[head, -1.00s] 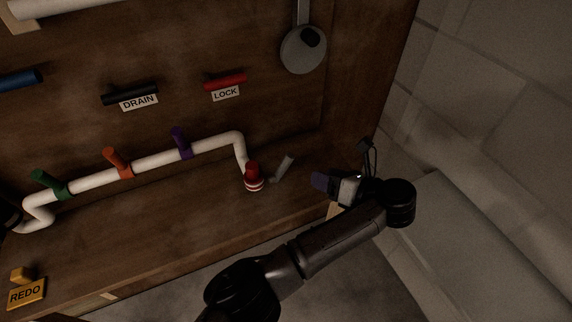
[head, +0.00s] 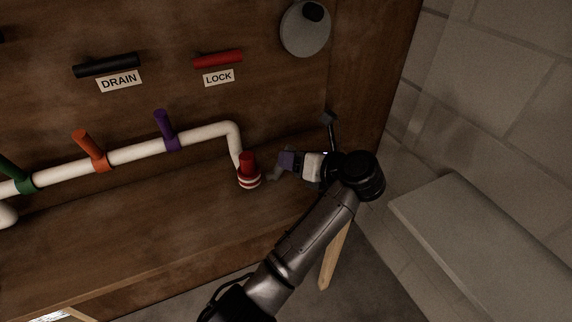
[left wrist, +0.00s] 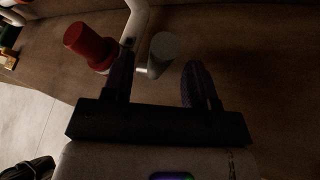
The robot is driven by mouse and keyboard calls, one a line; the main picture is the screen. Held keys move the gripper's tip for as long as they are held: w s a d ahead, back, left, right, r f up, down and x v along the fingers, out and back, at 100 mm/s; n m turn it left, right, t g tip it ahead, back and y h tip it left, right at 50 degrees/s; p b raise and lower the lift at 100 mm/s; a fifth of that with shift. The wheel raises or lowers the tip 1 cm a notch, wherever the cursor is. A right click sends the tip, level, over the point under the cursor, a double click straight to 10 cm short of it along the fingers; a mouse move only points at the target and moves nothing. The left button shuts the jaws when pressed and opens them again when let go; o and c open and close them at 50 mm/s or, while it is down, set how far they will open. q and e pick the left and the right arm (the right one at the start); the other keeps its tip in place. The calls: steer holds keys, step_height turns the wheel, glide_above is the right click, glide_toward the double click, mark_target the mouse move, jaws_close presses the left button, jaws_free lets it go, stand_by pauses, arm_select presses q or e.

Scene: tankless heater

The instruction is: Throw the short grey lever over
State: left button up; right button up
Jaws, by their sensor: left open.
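In the left wrist view the lever's round grey end (left wrist: 165,50) shows between the two dark fingers of my left gripper (left wrist: 157,65), which are open. I cannot tell whether a finger touches it. My right gripper is not in view.
The red cap (left wrist: 88,43) is close beside the left finger in the left wrist view. A white pipe (head: 140,151) with green, orange and purple handles runs left. DRAIN (head: 106,66) and LOCK (head: 217,59) handles are on the back panel. A side panel (head: 375,90) stands at right.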

arm_select(q)
steer(key=shift+b+x, duration=0.5)
steer(key=shift+x, duration=1.1)
steer(key=shift+c, duration=0.5)
jaws_close()
